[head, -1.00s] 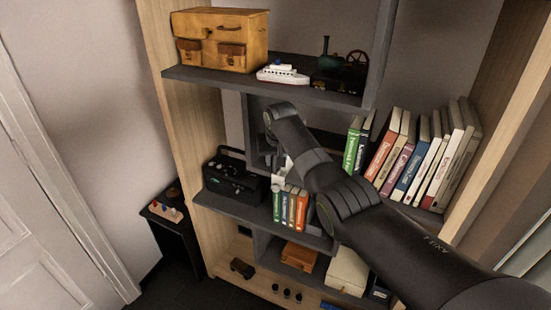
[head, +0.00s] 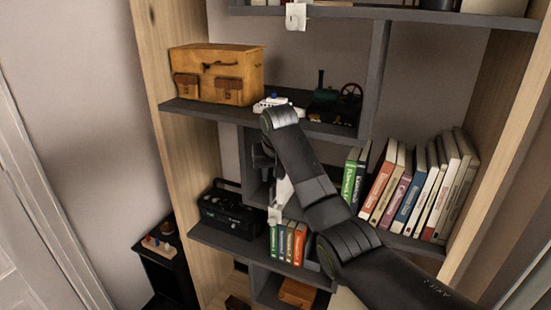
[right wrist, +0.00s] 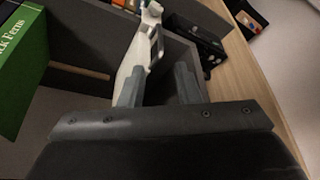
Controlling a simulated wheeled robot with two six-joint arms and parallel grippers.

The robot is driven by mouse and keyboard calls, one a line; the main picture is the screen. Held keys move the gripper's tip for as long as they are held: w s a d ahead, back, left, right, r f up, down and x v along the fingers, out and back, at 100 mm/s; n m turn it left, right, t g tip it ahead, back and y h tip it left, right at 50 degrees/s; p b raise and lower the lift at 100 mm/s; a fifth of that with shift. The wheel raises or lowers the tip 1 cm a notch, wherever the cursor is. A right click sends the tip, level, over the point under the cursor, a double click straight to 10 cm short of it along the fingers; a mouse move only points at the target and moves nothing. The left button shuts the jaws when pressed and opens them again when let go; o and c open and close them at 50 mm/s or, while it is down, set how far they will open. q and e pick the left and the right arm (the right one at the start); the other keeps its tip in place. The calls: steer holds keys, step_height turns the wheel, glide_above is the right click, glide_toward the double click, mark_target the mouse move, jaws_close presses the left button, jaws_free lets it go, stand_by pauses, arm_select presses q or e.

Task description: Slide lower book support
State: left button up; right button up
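The lower book support (head: 284,190) is a white bracket at the left part of the middle shelf, above several small upright books (head: 288,242). In the head view my right arm hides part of it. In the right wrist view the white support (right wrist: 140,52) stands just beyond and between the two fingers of my right gripper (right wrist: 158,88). The fingers are apart, with a gap between them; whether one touches the support I cannot tell. In the head view this gripper (head: 264,160) is a dark shape partly behind my wrist. My left gripper is out of view.
Leaning books (head: 415,190) stand right of my arm. A black radio (head: 230,210) sits left on the same shelf. Another white bracket (head: 295,16) hangs at the top shelf.

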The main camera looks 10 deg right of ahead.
steer(key=b+v, duration=0.1)
steer(key=v, duration=0.7)
steer(key=shift+b, duration=0.4)
steer(key=d+f+g, duration=0.1)
steer(key=d+f, duration=0.2)
steer(key=f, duration=1.1)
steer(key=d+f, duration=0.4)
steer(key=f, duration=1.1)
steer(key=s+d+f, duration=0.3)
steer(key=s+f, duration=0.4)
steer(key=f, duration=0.3)
steer(key=s+d+f+m+g, duration=0.1)
steer(key=s+d+f, duration=0.1)
steer(key=s+f, duration=0.65)
steer(key=s+d+f, duration=0.3)
steer(key=s+f, duration=0.2)
steer(key=f, duration=0.7)
steer(key=s+d+f, duration=0.1)
steer(key=s+f, duration=0.4)
steer(key=s, duration=0.9)
steer(key=s+d+f, duration=0.2)
steer(key=s+f, duration=0.4)
steer(key=s, duration=0.8)
steer(key=s+d+f+g+h+b, duration=0.1)
steer(key=s+f, duration=0.4)
steer(key=s, duration=0.9)
steer(key=shift+d+f, duration=0.15)
steer(key=shift+f, duration=0.1)
